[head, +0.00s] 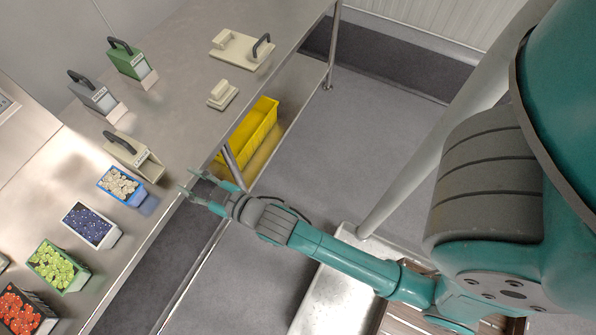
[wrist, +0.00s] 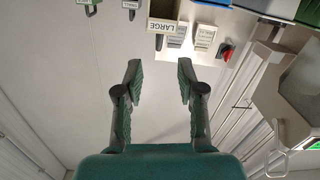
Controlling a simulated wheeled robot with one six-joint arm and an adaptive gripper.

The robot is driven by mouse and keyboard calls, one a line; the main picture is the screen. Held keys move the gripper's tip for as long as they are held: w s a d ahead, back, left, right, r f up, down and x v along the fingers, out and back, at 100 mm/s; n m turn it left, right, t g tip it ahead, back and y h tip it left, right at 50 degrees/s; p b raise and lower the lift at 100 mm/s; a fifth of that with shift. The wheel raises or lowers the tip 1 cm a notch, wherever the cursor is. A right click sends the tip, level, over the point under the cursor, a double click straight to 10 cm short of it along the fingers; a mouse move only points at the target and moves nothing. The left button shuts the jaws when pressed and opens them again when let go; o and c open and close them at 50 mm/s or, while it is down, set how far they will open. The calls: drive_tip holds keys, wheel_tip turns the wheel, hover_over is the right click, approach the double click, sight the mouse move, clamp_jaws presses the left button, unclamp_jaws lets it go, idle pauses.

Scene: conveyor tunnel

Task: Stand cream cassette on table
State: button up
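A cream cassette (head: 148,163) with a black handle stands on the metal table, near the edge facing me, beside the blue bin. In the wrist view, a cream part labelled LARGE (wrist: 160,25) appears at the top with a dark handle below it; I cannot tell for sure that it is the same cassette. The metal table (head: 185,110) runs along the left and back. My gripper (head: 193,190) is open and empty. It is to the right of the cassette and apart from it. Its two fingers also show wide apart in the wrist view (wrist: 157,75).
A green cassette (head: 130,62) and a grey one (head: 97,97) stand behind. A cream plate with a black handle (head: 240,50) and a small cream block (head: 222,95) lie farther right. A blue bin (head: 122,187) and other filled bins line the left. A yellow crate (head: 252,130) sits below.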

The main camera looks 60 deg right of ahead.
drive_tip(key=s+d+r+m+g, duration=0.1)
drive_tip(key=s+m+g, duration=0.1)
drive_tip(key=s, duration=3)
drive_tip(key=shift+s+d+g, duration=0.25)
drive_tip(key=shift+d+g, duration=0.05)
drive_tip(key=shift+d, duration=0.05)
